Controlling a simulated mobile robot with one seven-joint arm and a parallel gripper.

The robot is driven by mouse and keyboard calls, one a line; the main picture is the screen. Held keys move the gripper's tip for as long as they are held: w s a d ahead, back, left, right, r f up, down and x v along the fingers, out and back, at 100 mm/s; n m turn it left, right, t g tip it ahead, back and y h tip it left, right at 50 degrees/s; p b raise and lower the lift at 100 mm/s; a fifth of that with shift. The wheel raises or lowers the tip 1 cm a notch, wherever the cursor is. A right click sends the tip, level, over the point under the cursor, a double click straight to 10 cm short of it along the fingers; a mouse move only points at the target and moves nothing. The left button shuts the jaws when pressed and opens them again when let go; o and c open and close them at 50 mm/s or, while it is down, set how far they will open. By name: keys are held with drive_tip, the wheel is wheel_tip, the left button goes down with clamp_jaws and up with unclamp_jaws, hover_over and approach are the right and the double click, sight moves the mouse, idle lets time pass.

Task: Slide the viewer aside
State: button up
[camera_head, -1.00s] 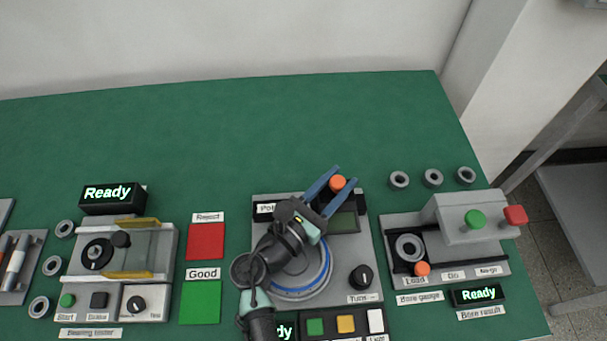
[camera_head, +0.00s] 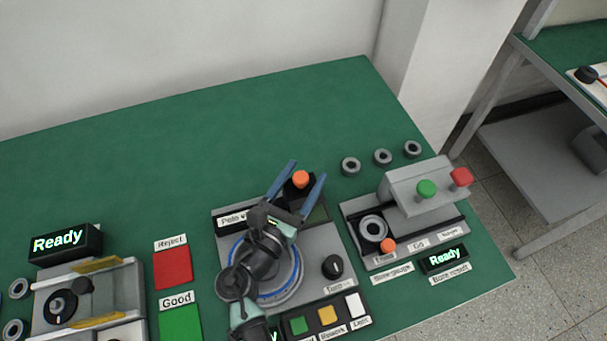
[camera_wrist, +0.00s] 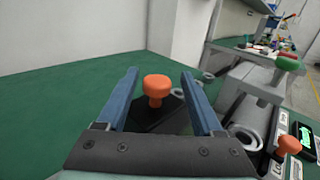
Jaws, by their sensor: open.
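The viewer is marked by an orange knob (camera_head: 301,178) on a dark base at the back of the grey station whose label starts "Pole" (camera_head: 234,219). In the wrist view the knob (camera_wrist: 157,86) stands upright on a black plate (camera_wrist: 158,115). My gripper (camera_head: 308,169) is open, with its blue fingers on either side of the knob. In the wrist view my gripper (camera_wrist: 160,73) shows gaps between the knob and both fingers. My arm hides part of the station, including some of the blue-ringed disc (camera_head: 295,272).
The bore gauge (camera_head: 430,188) with green and red buttons stands close on the right. Several grey rings (camera_head: 382,157) lie behind it. Red (camera_head: 172,268) and green (camera_head: 181,322) pads lie left. The green table (camera_head: 150,150) is clear at the back.

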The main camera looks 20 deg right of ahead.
drive_tip(key=v, duration=1.2)
drive_tip(key=shift+s+a+b, duration=0.25)
drive_tip(key=shift+b, duration=0.05)
drive_tip(key=shift+r, duration=0.1)
drive_tip(key=w+r+m+t+y+p, duration=0.1)
drive_tip(key=w+r+m+y, duration=0.1)
drive_tip(key=w+r+m, duration=0.45)
drive_tip(key=w+r+m+t+y+p, duration=0.1)
drive_tip(key=w+r+m, duration=0.25)
drive_tip(key=r, duration=0.55)
drive_tip(key=w+r+m+t+y+p, duration=0.1)
drive_tip(key=w+r+m+y, duration=0.1)
drive_tip(key=w+r+m, duration=0.35)
wheel_tip(320, 180, up, 21)
drive_tip(key=s+a+m+t+y, duration=0.1)
drive_tip(key=s+m+t+y, duration=0.2)
drive_tip(key=m+t, duration=0.3)
drive_tip(key=s+r+m+t+y, duration=0.2)
drive_tip(key=s+r, duration=0.3)
drive_tip(key=r, duration=0.4)
drive_tip(key=s+a+r+m+t+y+p, duration=0.1)
drive_tip(key=s+r+m+t+y, duration=0.1)
drive_tip(key=s+r, duration=0.4)
wheel_tip(320, 180, up, 4)
drive_tip(key=shift+s+a+f+m+t+y, duration=0.2)
drive_tip(key=shift+s+m+t+y, duration=0.15)
drive_tip(key=shift+m+t, duration=0.45)
drive_tip(key=shift+w, duration=0.1)
